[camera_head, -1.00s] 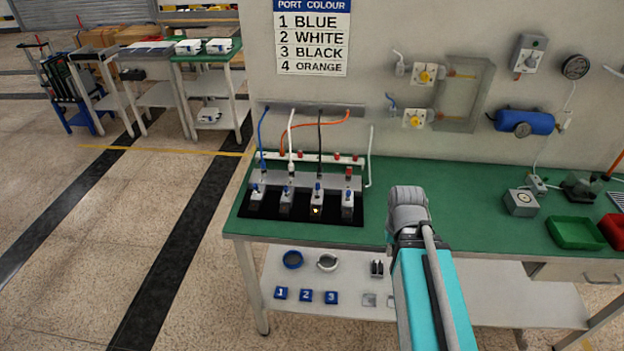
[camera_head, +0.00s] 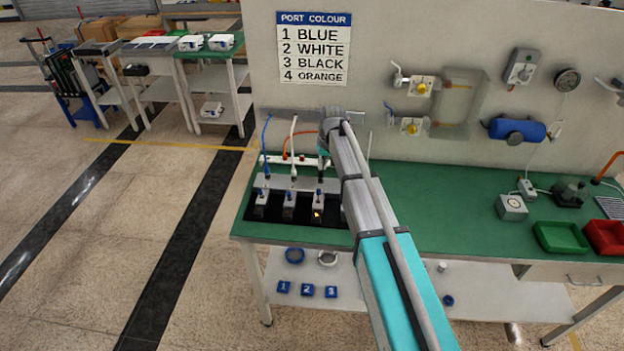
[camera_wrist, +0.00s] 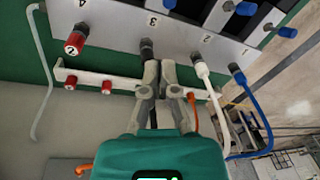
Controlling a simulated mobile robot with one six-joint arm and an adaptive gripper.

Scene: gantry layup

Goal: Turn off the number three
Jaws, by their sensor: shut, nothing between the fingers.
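A black board (camera_head: 285,212) on the green bench carries a row of switch units with blue levers. The third unit (camera_head: 317,215) shows a lit amber lamp. Behind it a grey port strip is numbered; in the wrist view a black plug (camera_wrist: 147,48) stands at port 3, a white plug (camera_wrist: 201,68) at 2, a blue plug (camera_wrist: 238,74) at 1 and a red cap (camera_wrist: 75,44) at 4. My gripper (camera_wrist: 160,64) is shut and empty, close beside the black plug; contact is unclear. My arm hides the fourth unit in the head view.
A wall sign (camera_head: 313,48) lists 1 blue, 2 white, 3 black, 4 orange. A white strip (camera_wrist: 120,85) with red parts runs behind the ports. Cables hang close to my gripper. Green (camera_head: 560,237) and red (camera_head: 605,236) trays stand at right; the bench middle is clear.

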